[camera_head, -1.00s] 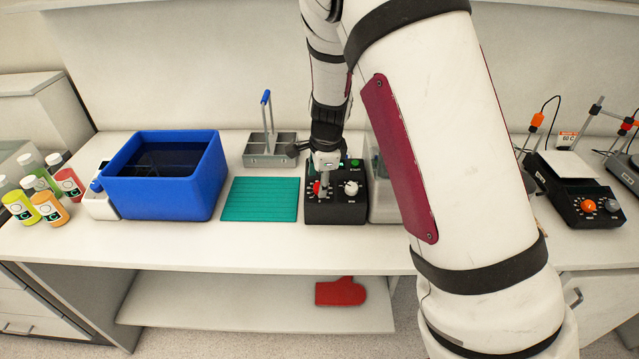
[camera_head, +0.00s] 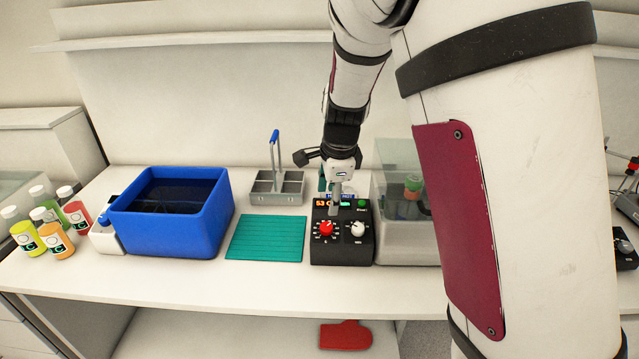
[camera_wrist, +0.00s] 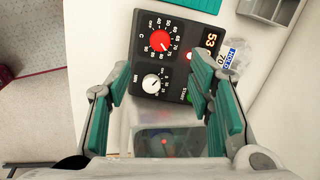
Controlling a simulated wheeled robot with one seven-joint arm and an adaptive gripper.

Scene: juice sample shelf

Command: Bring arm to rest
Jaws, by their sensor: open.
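My gripper (camera_wrist: 163,100) is open and empty in the wrist view, its green-padded fingers apart above a black control box. In the head view my gripper (camera_head: 335,205) hangs over the back part of the black control box (camera_head: 342,254), which has a red dial (camera_head: 326,229), a white dial (camera_head: 358,230) and an orange lit display. The wrist view shows the red dial (camera_wrist: 160,40), the white dial (camera_wrist: 151,83) and the display (camera_wrist: 211,39) clear of the fingers. My arm rises from the box to the upper right and covers part of the bench.
A transparent-walled bath (camera_head: 408,240) stands right of the box. A teal mat (camera_head: 266,240), a grey caddy (camera_head: 277,195) and a blue tub (camera_head: 205,242) lie to the left. Several juice bottles (camera_head: 56,241) stand at far left. A red mitt (camera_head: 346,335) lies on the lower shelf.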

